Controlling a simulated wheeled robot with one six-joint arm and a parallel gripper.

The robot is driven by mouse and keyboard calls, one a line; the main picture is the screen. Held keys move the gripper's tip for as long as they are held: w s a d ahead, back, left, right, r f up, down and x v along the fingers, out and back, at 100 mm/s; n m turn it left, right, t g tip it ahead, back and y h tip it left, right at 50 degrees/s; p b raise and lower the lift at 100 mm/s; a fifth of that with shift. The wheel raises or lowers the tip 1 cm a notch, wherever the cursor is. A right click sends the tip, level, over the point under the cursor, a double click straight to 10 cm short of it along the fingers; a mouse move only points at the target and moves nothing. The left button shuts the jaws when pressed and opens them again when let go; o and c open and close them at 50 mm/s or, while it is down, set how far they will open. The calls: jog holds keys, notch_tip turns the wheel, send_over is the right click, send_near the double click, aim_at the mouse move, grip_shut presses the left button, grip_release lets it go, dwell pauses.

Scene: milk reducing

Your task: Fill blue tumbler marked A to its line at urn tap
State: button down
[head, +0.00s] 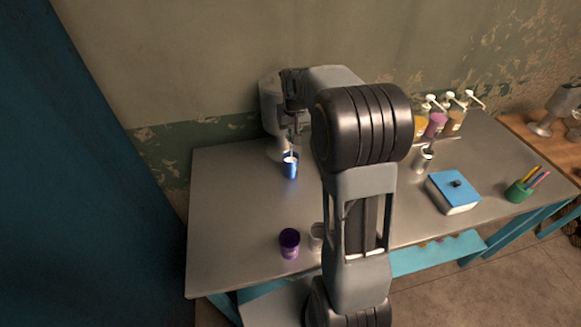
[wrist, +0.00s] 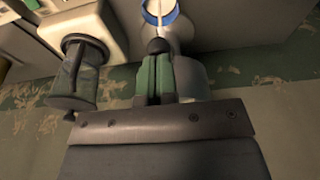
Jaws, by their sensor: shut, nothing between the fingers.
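The blue tumbler (head: 290,170) stands upright on the metal table below the tap of the grey urn (head: 270,100). White shows at its mouth, and a thin pale stream seems to run down from the tap. In the wrist view the tumbler's blue rim (wrist: 147,16) shows at the top edge, with white inside. Its letter and fill line cannot be made out. My gripper (head: 292,108) is at the urn's front by the tap, above the tumbler. In the wrist view my gripper (wrist: 158,50) is shut and empty. My arm hides part of the urn.
A purple cup (head: 289,242) stands near the table's (head: 225,215) front edge, with a pale cup (head: 316,236) beside it, partly behind my arm. A blue-topped box (head: 453,192), a green pen cup (head: 519,191) and pump bottles (head: 436,124) stand to the right. The table's left is clear.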

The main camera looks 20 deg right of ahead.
jog(key=shift+r, duration=0.1)
notch_tip(320, 180, up, 7)
jog(key=p, duration=0.5)
dwell(0.4)
jog(key=shift+f, duration=0.25)
jog(key=s+a+r+n+t, duration=0.1)
jog(key=s+a, duration=0.4)
jog(key=s, duration=0.6)
jog(key=s+a+r+n+t+b, duration=0.1)
jog(key=s+a, duration=0.5)
jog(key=s, duration=0.5)
jog(key=shift+s+t, duration=0.3)
jog(key=shift+s, duration=0.05)
jog(key=shift+d+r, duration=0.1)
jog(key=shift+r, duration=0.05)
